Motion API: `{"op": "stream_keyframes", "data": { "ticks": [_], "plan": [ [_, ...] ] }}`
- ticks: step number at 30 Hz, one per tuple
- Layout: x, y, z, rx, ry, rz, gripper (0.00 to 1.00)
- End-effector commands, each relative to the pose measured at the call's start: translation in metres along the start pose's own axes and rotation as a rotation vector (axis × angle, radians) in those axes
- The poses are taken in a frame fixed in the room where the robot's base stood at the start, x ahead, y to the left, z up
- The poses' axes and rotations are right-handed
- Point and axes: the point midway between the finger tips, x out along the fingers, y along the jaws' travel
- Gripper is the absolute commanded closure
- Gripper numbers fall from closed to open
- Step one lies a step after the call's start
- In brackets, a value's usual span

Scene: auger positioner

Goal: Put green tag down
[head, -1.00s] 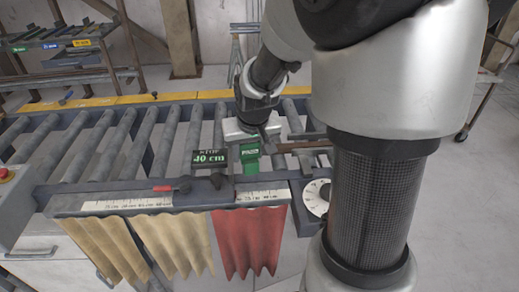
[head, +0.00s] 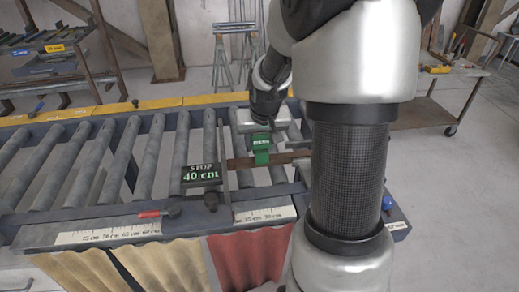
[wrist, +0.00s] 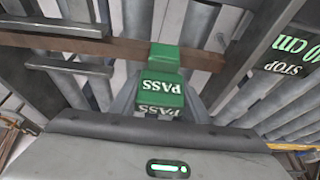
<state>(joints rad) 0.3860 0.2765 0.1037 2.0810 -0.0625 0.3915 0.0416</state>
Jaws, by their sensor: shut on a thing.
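The green tag (head: 261,148) hangs below my gripper (head: 262,127) above the roller conveyor in the head view. In the wrist view the tag (wrist: 163,93) shows the word PASS, and my gripper (wrist: 160,112) is shut on it. Its far green part overlaps a brown bar (wrist: 95,47) that lies across the rollers. The bar also shows in the head view (head: 287,158). I cannot tell whether the tag touches the bar or is just above it.
A black STOP 40 cm sign (head: 202,174) stands beside a thin upright plate, left of the tag. A red-handled lever (head: 150,214) lies on the front rail above a scale strip. Yellow and red curtains (head: 250,258) hang below. A cart (head: 440,112) stands at the right.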

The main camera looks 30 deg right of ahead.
Motion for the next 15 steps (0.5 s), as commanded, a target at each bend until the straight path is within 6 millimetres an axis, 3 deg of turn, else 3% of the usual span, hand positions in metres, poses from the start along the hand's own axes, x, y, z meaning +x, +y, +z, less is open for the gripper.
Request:
{"op": "stream_keyframes", "data": {
  "ticks": [4, 15],
  "plan": [
    [0.020, 0.000, 0.009, 0.000, -0.004, -0.001, 0.80],
    [0.025, 0.000, 0.011, 0.000, -0.003, 0.000, 0.80]
  ]
}}
